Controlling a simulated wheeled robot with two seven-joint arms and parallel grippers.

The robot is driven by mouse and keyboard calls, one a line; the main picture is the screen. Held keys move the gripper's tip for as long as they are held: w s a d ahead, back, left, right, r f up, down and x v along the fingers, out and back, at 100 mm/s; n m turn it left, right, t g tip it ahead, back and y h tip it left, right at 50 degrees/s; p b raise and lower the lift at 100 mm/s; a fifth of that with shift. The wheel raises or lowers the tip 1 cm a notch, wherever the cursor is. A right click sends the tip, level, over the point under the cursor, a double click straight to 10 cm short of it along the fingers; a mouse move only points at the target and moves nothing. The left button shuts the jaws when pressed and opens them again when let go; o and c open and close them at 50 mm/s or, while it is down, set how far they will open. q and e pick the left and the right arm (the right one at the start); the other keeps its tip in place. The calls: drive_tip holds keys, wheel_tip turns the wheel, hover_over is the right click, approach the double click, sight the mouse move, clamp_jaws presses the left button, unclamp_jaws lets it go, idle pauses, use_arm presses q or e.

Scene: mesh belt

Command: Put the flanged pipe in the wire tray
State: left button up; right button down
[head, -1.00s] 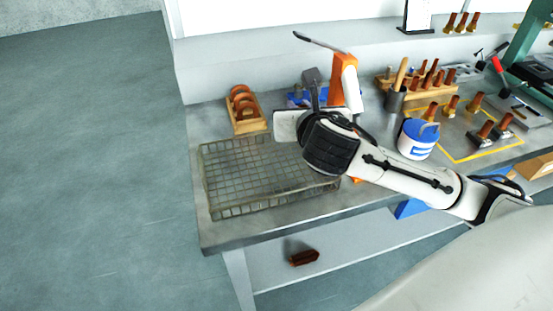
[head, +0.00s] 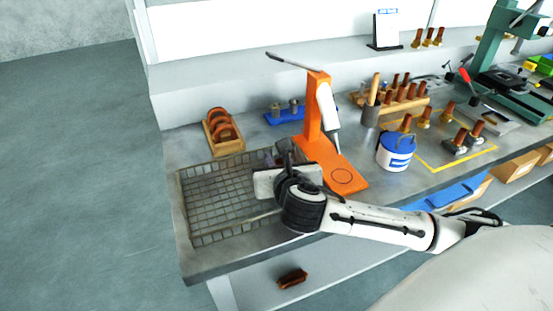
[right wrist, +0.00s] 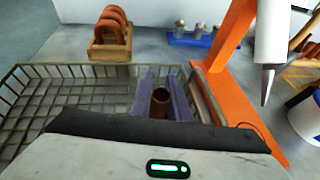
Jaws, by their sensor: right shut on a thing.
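The wire tray (head: 205,240) is a shallow mesh basket at the left end of the bench; its visible floor is empty. It also shows in the right wrist view (right wrist: 28,95). My right gripper (head: 277,157) is at the tray's right end in the head view. In the right wrist view its two bluish fingers (right wrist: 161,88) are shut on a brown pipe (right wrist: 159,103), whose open round end faces up. The pipe's flange and lower part are hidden, so I cannot tell its height over the tray. My left gripper is not in view.
An orange stand (head: 316,110) with a white tool is right beside the tray. A wooden rack of rings (head: 222,132) and a blue holder (head: 287,115) stand behind. A white-and-blue tub (head: 396,151) and several brown flanged pieces (head: 424,115) are further right.

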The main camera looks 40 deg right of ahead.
drive_tip(key=c, duration=1.7)
unclamp_jaws()
drive_tip(key=shift+f, duration=0.1)
drive_tip(key=shift+o, duration=0.2)
drive_tip(key=shift+s+a+r, duration=0.15)
drive_tip(key=shift+s+r, duration=0.1)
drive_tip(key=v, duration=1.1)
drive_tip(key=shift+s+r, duration=0.2)
